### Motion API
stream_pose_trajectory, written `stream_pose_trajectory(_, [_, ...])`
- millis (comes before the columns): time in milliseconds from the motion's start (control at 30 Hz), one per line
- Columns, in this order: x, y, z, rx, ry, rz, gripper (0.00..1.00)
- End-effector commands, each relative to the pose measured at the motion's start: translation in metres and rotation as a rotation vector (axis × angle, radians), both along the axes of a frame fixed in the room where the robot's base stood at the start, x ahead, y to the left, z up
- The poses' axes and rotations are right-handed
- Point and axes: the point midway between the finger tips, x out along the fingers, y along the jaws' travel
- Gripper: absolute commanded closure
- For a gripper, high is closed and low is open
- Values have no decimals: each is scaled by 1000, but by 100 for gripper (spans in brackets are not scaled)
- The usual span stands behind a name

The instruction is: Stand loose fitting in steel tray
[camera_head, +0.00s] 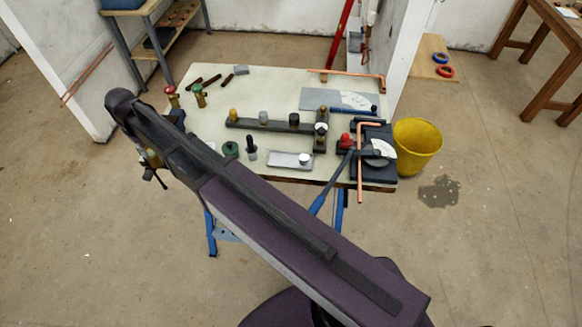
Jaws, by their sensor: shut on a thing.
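The steel tray (283,156) is a shallow pale grey tray near the front edge of the workbench. A small white-topped piece (304,159) is at its right end. My gripper (155,170) is at the far left, beyond the bench's left edge and well away from the tray. It is small and partly hidden by my arm. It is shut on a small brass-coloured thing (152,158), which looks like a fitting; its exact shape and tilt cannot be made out.
The workbench (265,85) holds a dark rail (270,126) with several pieces, red-topped (172,97) and green-topped (198,95) valves, and a pipe bender (375,155) with copper pipe. A yellow bucket (416,145) stands at right. My arm crosses the bench's front left.

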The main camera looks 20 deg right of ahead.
Motion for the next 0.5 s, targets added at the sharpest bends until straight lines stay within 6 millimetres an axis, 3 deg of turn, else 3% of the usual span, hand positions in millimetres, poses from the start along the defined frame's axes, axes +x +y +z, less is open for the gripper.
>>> stream_pose_trajectory(500, [0,1,-38,0,0,1,100])
